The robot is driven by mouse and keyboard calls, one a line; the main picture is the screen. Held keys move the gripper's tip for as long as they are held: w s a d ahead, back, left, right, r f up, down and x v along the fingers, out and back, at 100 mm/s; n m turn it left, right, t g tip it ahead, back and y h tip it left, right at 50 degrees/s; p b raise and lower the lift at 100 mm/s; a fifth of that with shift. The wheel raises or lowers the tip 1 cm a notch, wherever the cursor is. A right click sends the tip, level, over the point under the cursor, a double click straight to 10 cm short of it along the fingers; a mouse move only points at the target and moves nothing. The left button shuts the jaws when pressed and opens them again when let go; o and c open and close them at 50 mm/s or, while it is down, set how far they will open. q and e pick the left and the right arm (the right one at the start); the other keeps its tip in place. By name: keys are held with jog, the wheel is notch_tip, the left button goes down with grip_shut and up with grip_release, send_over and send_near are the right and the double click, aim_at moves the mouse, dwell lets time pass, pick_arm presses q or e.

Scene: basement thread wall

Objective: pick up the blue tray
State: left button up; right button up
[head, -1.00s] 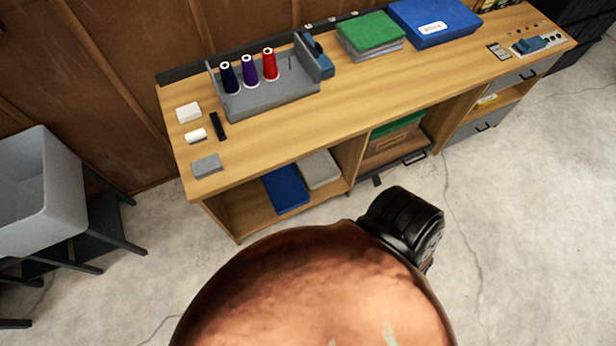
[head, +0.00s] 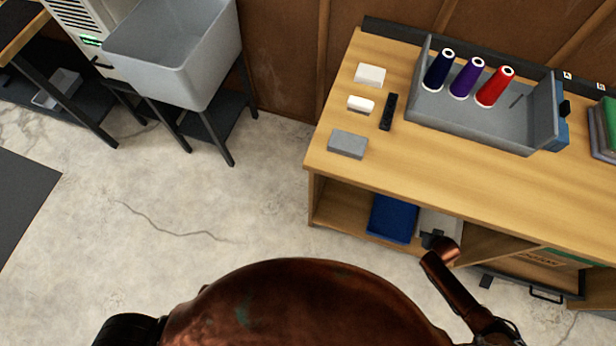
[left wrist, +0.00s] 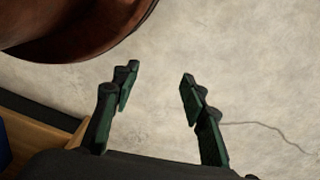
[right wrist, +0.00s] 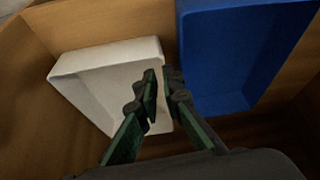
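The blue tray (head: 391,219) stands on the low shelf under the wooden workbench. In the right wrist view the blue tray (right wrist: 240,50) is close, at the right. A white tray (right wrist: 110,75) is beside it at the left. My right gripper (right wrist: 160,72) is in front of the trays, near the white tray's right edge, its fingertips a narrow gap apart. I see nothing clearly held. In the head view my right gripper (head: 432,239) is small and dark, partly covering the white tray (head: 440,224). My left gripper (left wrist: 159,74) is open and empty above bare floor.
The bench top (head: 450,170) carries a grey spool rack (head: 490,125) and small blocks. A grey sink (head: 175,50) stands at the left. The concrete floor (head: 180,210) between them is clear. The shelf's wooden sides (right wrist: 25,65) close in around the trays.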

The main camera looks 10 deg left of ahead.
jog(key=b, duration=0.4)
send_near(415, 215)
notch_tip(415, 215, down, 3)
jog(key=s+d, duration=0.1)
jog(key=s, duration=0.1)
pick_arm(q)
notch_tip(415, 215, up, 9)
jog(key=w+b, duration=0.1)
jog(key=b, duration=0.2)
pick_arm(e)
jog(key=shift+m, duration=0.7)
jog(key=w+f+b, duration=0.5)
jog(key=f, duration=0.1)
jog(key=shift+w+a, duration=0.15)
jog(key=shift+w, duration=0.2)
jog(key=shift+w+f+b, duration=0.1)
jog(key=shift+b, duration=0.2)
pick_arm(q)
jog(key=w+d+f+t+h, duration=0.2)
jog(key=w+d+f+t, duration=0.2)
jog(key=w+d+f, duration=0.3)
notch_tip(415, 215, down, 3)
jog(key=shift+w+d+f+n+t, duration=0.1)
jog(key=shift+w+d+n+t, duration=0.2)
jog(key=shift+w, duration=0.9)
jog(key=shift+a, duration=0.1)
pick_arm(e)
grip_shut()
